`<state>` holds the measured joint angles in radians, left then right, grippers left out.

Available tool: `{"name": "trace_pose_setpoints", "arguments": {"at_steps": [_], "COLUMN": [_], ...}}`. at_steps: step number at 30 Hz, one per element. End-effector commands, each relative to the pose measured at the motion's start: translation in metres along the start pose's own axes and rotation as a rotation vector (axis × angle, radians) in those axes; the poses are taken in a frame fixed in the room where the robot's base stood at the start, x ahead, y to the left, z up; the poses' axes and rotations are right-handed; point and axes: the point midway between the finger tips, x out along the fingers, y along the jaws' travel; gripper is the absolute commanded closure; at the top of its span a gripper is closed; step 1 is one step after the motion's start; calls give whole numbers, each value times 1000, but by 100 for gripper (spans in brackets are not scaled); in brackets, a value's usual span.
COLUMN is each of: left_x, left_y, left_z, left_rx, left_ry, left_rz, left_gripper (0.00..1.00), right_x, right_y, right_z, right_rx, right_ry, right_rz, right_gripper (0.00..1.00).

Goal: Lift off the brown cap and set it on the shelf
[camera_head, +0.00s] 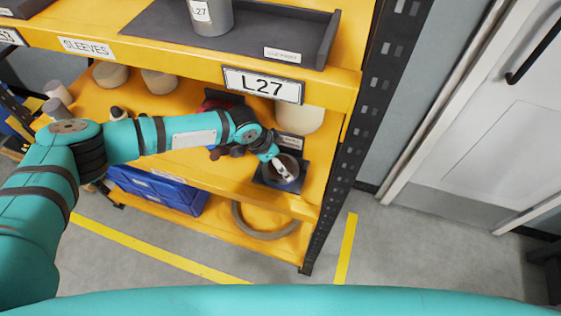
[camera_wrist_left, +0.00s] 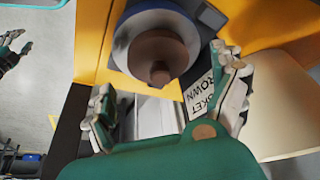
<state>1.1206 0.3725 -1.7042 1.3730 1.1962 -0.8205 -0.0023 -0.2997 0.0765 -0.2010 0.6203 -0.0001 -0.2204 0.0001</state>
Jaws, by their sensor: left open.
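The brown cap (camera_wrist_left: 152,48), round with a knob in its middle, sits in a grey round holder (camera_wrist_left: 122,48) in the left wrist view. In the head view the holder's dark tray (camera_head: 263,182) is on the yellow shelf (camera_head: 235,172) under the L27 sign. My left gripper (camera_head: 283,169) reaches over it and hides part of the cap. In the wrist view my left gripper (camera_wrist_left: 168,85) is open, its fingers apart on either side below the knob, not closed on it. My right gripper (camera_wrist_left: 14,50) shows small at the wrist view's left edge; its opening is unclear.
A label ending in "BROWN" (camera_wrist_left: 203,100) is beside the holder. A pale round container (camera_head: 300,118) stands just behind it. A black rack post (camera_head: 350,150) is close on the right. Blue bins (camera_head: 160,190) and a grey ring (camera_head: 262,232) lie below.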

Motion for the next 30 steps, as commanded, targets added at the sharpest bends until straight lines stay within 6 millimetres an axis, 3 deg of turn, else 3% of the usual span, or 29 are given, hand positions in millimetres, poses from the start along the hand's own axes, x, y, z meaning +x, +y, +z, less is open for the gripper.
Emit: {"name": "trace_pose_setpoints", "arguments": {"at_steps": [4,12,24,30], "left_x": [16,19,19,19], "left_y": [0,0,0,0], "left_z": [-1,-1,-1,-1], "left_rx": [-1,0,-1,-1], "left_ry": [0,1,1,1], "left_rz": [1,0,0,0], "left_gripper": [5,5,55,56], "right_x": [-3,-3,-3,-3], "right_y": [1,5,5,5], "right_z": [0,1,1,1], "right_rx": [0,0,0,0], "right_ry": [-1,-2,-2,-2], "right_rz": [1,6,6,6], "right_gripper": [60,60,60,60]}}
